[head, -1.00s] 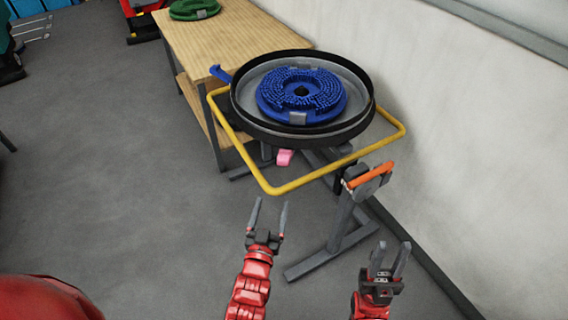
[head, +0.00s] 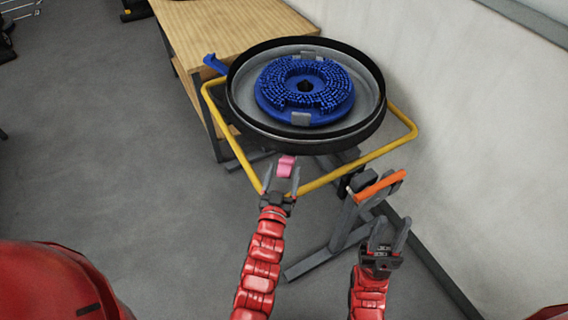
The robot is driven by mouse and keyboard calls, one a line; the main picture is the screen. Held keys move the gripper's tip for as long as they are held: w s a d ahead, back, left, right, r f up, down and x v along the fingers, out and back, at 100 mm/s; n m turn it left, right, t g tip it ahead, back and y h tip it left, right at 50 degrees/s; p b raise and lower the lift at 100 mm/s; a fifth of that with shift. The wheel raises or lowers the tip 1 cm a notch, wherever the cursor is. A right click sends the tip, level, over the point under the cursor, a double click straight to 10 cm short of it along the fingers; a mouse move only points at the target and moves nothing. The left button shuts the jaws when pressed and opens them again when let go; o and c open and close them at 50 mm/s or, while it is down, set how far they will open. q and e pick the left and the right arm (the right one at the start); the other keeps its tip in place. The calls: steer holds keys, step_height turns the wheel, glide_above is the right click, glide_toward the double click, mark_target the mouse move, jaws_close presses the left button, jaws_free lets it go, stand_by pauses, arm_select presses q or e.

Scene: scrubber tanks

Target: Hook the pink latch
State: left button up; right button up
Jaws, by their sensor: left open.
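The pink latch (head: 286,166) hangs under the front of the round black-rimmed scrubber deck (head: 240,112), which holds a blue brush (head: 262,104). My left gripper (head: 282,178) is open, its fingertips at the latch in the picture, with the pink part showing between and just above them. I cannot tell whether they touch it. My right gripper (head: 388,232) is held lower right, below the orange handle (head: 380,186); its two fingers stand apart and nothing shows between them.
A yellow tube frame (head: 330,178) surrounds the deck and passes close to my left gripper. A blue lever (head: 214,64) sticks out at the deck's left. A wooden table (head: 220,32) stands behind, and a pale wall (head: 470,130) is on the right.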

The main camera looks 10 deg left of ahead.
arm_select(q)
jaws_close()
stand_by(0.5)
steer(key=shift+r, duration=0.1)
stand_by(0.9)
